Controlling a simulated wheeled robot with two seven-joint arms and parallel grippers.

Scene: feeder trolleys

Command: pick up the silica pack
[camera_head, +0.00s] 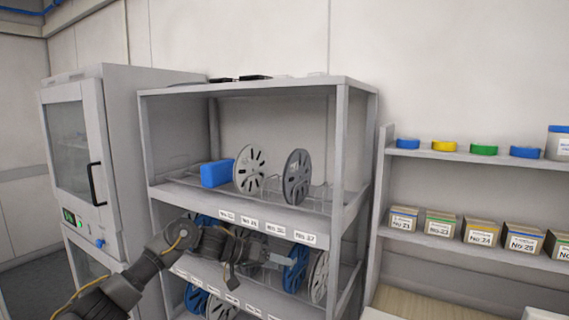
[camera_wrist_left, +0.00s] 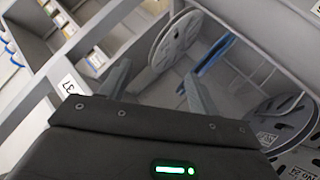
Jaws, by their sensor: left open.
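I cannot make out a silica pack with certainty in either view. My left gripper (camera_head: 282,260) reaches in front of the lower shelf of the grey rack in the head view. In the left wrist view its two fingers stand apart, and the left gripper (camera_wrist_left: 158,88) is open with nothing between the fingers. A white reel (camera_wrist_left: 174,42) and a blue reel (camera_wrist_left: 207,57) stand beyond the fingers. The blue reel also shows beside the gripper in the head view (camera_head: 296,268). My right gripper is in neither view.
The grey rack (camera_head: 262,213) holds a blue box (camera_head: 216,174), a white reel (camera_head: 249,169) and a dark grey reel (camera_head: 297,176) on its upper shelf. A cabinet (camera_head: 84,165) stands left. Right shelves hold colored lids and labelled boxes (camera_head: 482,232). Rack posts and shelf edges surround the gripper.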

